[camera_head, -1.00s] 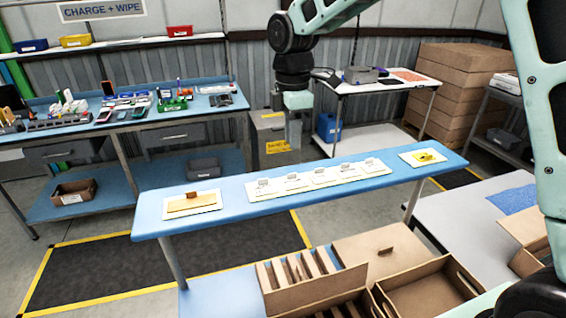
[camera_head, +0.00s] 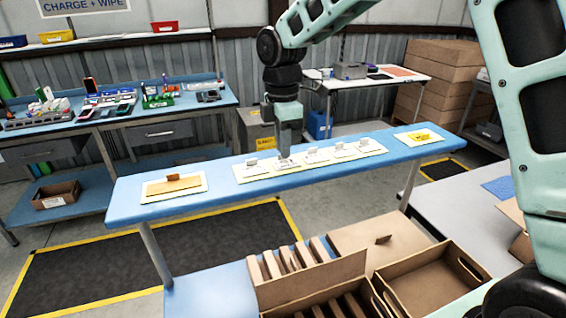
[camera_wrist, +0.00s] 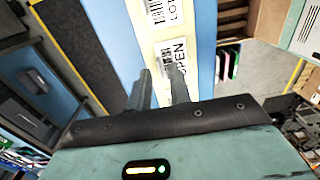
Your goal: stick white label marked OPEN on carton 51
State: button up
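A white label marked OPEN (camera_wrist: 176,58) shows in the wrist view, lying on a pale strip on the blue bench. My gripper (camera_wrist: 158,70) has two dark fingers parted with a gap, beside and over this label; whether they touch it is unclear. In the head view my gripper (camera_head: 284,155) is low over the row of labels on the strip (camera_head: 256,173), at the second label from the left. No number 51 is readable, so I cannot tell which is carton 51.
The narrow blue bench (camera_head: 135,207) also bears a tan pad on a white sheet (camera_head: 172,186) at left and a yellow card (camera_head: 420,136) at right. An open brown box (camera_head: 440,285) stands at the lower right. A wall bench (camera_head: 190,118) holds small devices behind.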

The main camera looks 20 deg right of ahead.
jog(key=shift+f, duration=0.5)
jog(key=shift+c, duration=0.3)
grip_shut()
jog(key=shift+r, duration=0.1)
notch_tip(320, 180, up, 7)
jog(key=p, duration=0.6)
dwell(0.6)
dwell(0.3)
